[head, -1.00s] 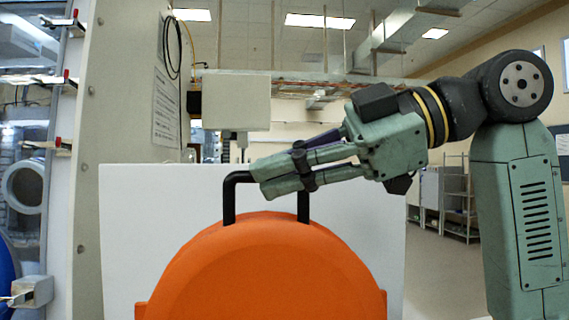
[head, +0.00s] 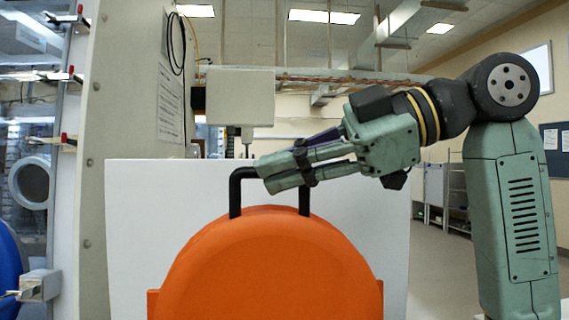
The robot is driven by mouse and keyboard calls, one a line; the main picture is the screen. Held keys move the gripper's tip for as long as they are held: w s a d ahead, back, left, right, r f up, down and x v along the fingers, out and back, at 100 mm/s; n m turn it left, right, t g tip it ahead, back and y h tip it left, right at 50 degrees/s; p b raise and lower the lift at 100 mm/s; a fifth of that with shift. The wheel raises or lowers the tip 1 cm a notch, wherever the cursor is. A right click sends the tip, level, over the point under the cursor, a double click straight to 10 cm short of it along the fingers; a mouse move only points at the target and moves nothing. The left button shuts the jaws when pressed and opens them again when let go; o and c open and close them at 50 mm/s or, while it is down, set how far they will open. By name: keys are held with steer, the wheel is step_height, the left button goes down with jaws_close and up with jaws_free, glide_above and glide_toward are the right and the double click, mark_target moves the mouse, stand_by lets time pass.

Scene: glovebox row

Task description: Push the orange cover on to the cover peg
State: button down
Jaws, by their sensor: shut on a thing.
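The orange cover (head: 268,268) is a large round disc at the lower middle of the head view, its lower part cut off by the frame edge. A black handle (head: 236,195) stands up from its top. My gripper (head: 268,174) reaches in from the right and is shut on the handle's top bar, so the cover hangs from it. I cannot make out the cover peg.
A white panel (head: 128,225) stands behind the cover. A grey box (head: 240,98) is above it at the back. To the left are a pale upright wall (head: 98,130), a glazed front with a round port (head: 31,183), and part of a blue disc (head: 10,270). Open floor lies to the right.

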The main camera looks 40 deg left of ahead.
steer(key=shift+w+a+f, duration=0.15)
steer(key=shift+w+a, duration=0.7)
steer(key=shift+a, duration=0.15)
steer(key=shift+w+a+f, duration=0.2)
steer(key=shift+w+a, duration=0.7)
steer(key=shift+a, duration=0.15)
steer(key=shift+w+a+f, duration=0.15)
steer(key=shift+w+a, duration=0.7)
steer(key=shift+a, duration=0.15)
stand_by(2.8)
steer(key=c, duration=1.7)
jaws_free()
steer(key=shift+a, duration=0.1)
steer(key=shift+o, duration=0.6)
steer(key=v, duration=1.2)
steer(key=shift+s, duration=0.1)
